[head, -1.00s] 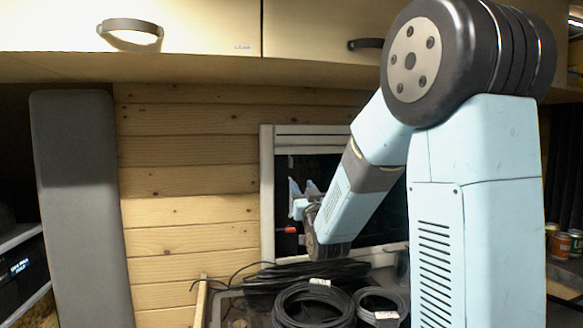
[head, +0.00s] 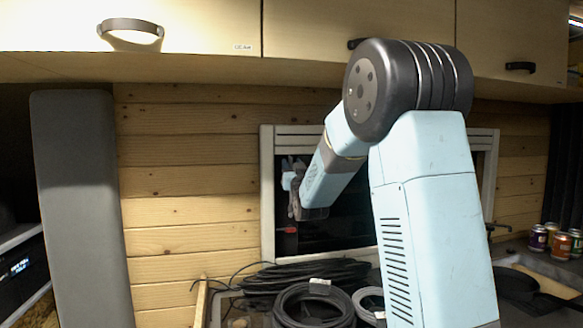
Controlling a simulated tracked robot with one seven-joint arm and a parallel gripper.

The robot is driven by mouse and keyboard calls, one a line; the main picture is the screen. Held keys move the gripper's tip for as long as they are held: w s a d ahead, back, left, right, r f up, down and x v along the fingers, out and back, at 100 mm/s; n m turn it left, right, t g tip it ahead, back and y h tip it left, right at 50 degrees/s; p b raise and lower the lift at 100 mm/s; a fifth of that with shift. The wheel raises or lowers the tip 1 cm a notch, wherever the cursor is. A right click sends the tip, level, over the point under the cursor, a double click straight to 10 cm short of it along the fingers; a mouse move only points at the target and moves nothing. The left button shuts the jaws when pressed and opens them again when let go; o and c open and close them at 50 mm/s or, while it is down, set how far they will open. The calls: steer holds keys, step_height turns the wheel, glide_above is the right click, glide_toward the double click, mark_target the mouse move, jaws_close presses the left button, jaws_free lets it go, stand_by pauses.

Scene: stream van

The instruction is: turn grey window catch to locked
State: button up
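The window (head: 267,195) has a pale frame and dark glass, set in the plank wall behind my arm. My gripper (head: 292,182) is in front of the window's left part, close to the left side of the frame. It is small, dim and partly covered by my wrist, so its fingers cannot be made out. I cannot pick out a grey catch; it may be hidden behind my gripper or arm. A small red piece (head: 290,230) shows on the dark window just below my gripper. I cannot tell whether my gripper touches anything.
Coiled black cables (head: 313,303) and a paler coil (head: 370,303) lie on the counter below the window. Several cans (head: 562,245) and a dark pan (head: 515,283) stand at the right. Overhead cabinets (head: 360,30) run above. A tall grey panel (head: 80,200) stands at the left.

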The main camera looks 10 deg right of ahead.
steer(key=shift+w, duration=0.15)
jaws_close()
stand_by(0.4)
